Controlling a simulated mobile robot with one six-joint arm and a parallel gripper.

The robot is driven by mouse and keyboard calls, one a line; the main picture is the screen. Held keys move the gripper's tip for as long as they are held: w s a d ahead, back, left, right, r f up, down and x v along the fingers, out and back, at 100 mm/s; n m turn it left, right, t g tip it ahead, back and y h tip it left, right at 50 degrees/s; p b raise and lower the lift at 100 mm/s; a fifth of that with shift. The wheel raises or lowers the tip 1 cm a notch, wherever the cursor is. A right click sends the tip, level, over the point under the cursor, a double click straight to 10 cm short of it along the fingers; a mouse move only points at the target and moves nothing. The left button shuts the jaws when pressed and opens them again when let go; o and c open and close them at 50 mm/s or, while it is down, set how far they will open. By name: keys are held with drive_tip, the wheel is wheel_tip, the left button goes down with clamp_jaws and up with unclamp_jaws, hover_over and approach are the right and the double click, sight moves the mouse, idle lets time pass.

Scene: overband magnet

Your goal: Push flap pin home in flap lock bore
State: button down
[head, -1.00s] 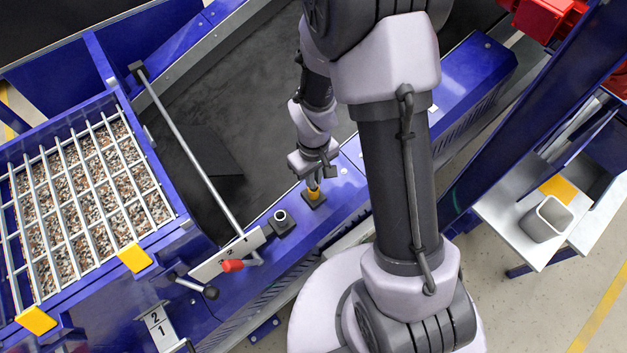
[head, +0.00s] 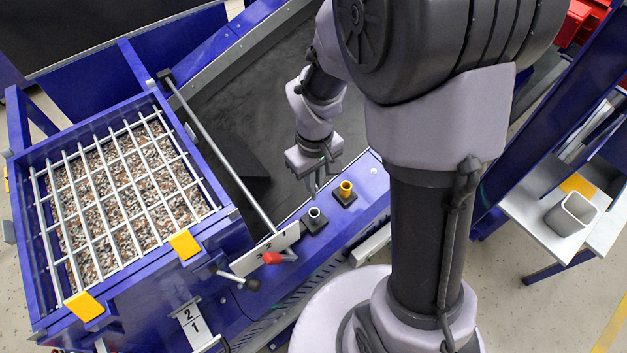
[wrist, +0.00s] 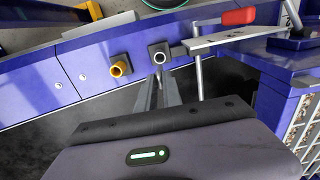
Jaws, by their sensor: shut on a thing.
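My gripper (head: 313,185) points down over the blue rail and is shut on a slim grey pin, mostly hidden by the fingers. In the wrist view the fingertips (wrist: 159,84) sit close to a dark block with a silver-rimmed round bore (wrist: 159,57), which looks like the flap lock bore. This bore (head: 314,212) lies just below the gripper in the head view. The pin appears apart from it, though the exact gap cannot be told. A second dark block carries a yellow hollow collar (head: 346,186), also in the wrist view (wrist: 120,68); it looks empty.
A gravel-filled hopper under a grid (head: 125,205) is at left. A side table (head: 540,225) is at right.

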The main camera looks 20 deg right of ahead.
sight(314, 199)
drive_tip(key=shift+f+b, duration=2.4)
drive_tip(key=shift+f, duration=0.5)
drive_tip(key=shift+f, duration=0.15)
drive_tip(key=shift+f+b, duration=0.35)
drive_tip(key=shift+f+b, duration=1.9)
drive_tip(key=shift+f, duration=0.4)
drive_tip(key=c, duration=1.4)
unclamp_jaws()
drive_tip(key=shift+c, duration=0.2)
drive_tip(key=shift+r, duration=0.15)
wheel_tip(314, 199, up, 17)
drive_tip(key=p, duration=0.8)
drive_tip(key=shift+r+p, duration=0.1)
drive_tip(key=shift+p, duration=0.2)
